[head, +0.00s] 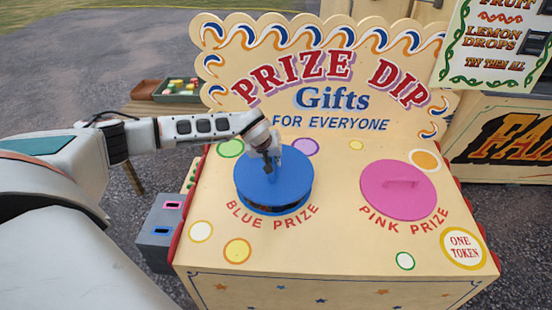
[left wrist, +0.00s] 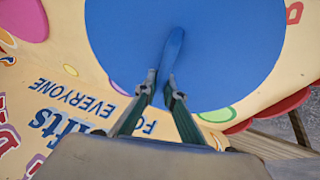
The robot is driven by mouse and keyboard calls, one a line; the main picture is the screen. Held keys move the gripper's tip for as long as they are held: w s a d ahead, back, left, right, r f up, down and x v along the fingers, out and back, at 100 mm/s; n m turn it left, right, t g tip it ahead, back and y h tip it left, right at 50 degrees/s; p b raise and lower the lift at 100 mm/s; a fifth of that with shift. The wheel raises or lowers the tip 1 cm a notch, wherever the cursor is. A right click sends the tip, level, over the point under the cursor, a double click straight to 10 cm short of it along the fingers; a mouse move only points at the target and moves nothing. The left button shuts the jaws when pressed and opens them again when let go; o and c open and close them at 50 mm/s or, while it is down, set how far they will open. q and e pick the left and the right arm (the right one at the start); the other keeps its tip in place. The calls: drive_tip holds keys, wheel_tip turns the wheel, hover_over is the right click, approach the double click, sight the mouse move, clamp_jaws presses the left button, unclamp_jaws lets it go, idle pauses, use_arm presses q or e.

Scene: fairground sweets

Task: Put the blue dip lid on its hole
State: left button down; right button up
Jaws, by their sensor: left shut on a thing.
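The blue dip lid (head: 288,184) is a flat blue disc with a bar handle. It is over the blue prize hole on the left of the cream counter. A dark gap and a blue rim (head: 272,211) show below its front edge, so it looks slightly raised there. My left gripper (head: 271,156) is shut on the lid's handle from above. In the left wrist view the two fingers (left wrist: 163,90) hold the near end of the blue handle, and the lid (left wrist: 225,50) fills the top middle. My right gripper is not in view.
The pink lid (head: 392,202) lies on the counter (head: 330,245) to the right. The Prize Dip board (head: 335,75) stands upright close behind my gripper. A grey box (head: 158,235) with coloured slots is at the counter's left side. A tray of sweets (head: 178,91) is behind left.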

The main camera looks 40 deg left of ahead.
use_arm(q)
wheel_tip(320, 180, down, 3)
drive_tip(key=shift+r+b, duration=0.2)
drive_tip(key=shift+b, duration=0.35)
drive_tip(key=shift+w+f+b, duration=0.2)
drive_tip(key=shift+f+b, duration=0.2)
drive_tip(key=shift+f, duration=0.4)
drive_tip(key=shift+a+f, duration=0.1)
drive_tip(key=shift+f, duration=0.2)
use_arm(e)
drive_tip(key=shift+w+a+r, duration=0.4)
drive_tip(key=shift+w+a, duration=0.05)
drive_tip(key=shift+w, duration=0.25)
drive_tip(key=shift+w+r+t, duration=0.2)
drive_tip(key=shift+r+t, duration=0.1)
use_arm(q)
drive_tip(key=shift+f, duration=0.7)
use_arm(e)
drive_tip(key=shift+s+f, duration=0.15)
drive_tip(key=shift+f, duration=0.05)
